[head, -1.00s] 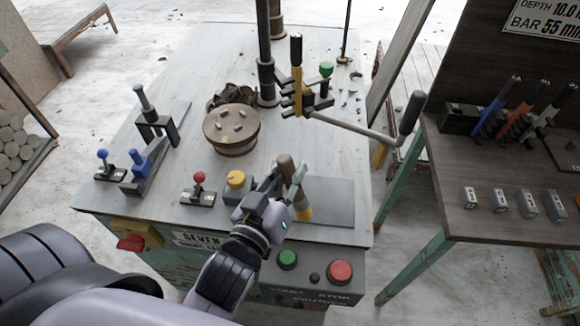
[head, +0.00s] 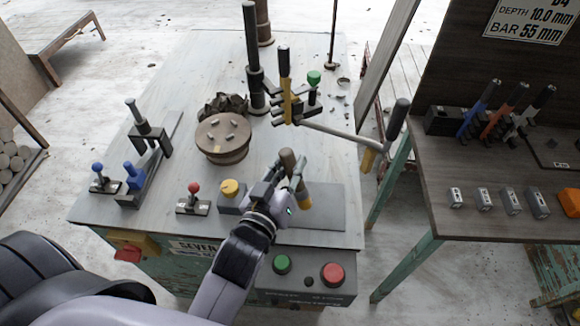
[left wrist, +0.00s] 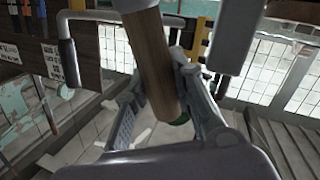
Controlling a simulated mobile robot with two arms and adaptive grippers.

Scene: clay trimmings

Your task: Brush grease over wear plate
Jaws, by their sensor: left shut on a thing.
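My left gripper (head: 285,190) is shut on a brush-like tool with a brown wooden handle (head: 288,160) and a yellow lower part (head: 304,196). The tool leans a little, and its lower end is over or on a flat grey plate (head: 325,208) at the front right of the bench; I cannot tell whether it touches. In the left wrist view the wooden handle (left wrist: 148,55) runs down between the fingers, with a bit of green at its lower end. No grease can be made out on the plate. My right gripper is not in view.
Left of the plate are a yellow knob (head: 231,188), a red-knobbed lever (head: 194,198) and a round wooden block (head: 222,138). A long-handled lever (head: 345,133) reaches out behind. Green (head: 282,264) and red (head: 333,273) buttons sit in front. A side table (head: 470,222) stands right.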

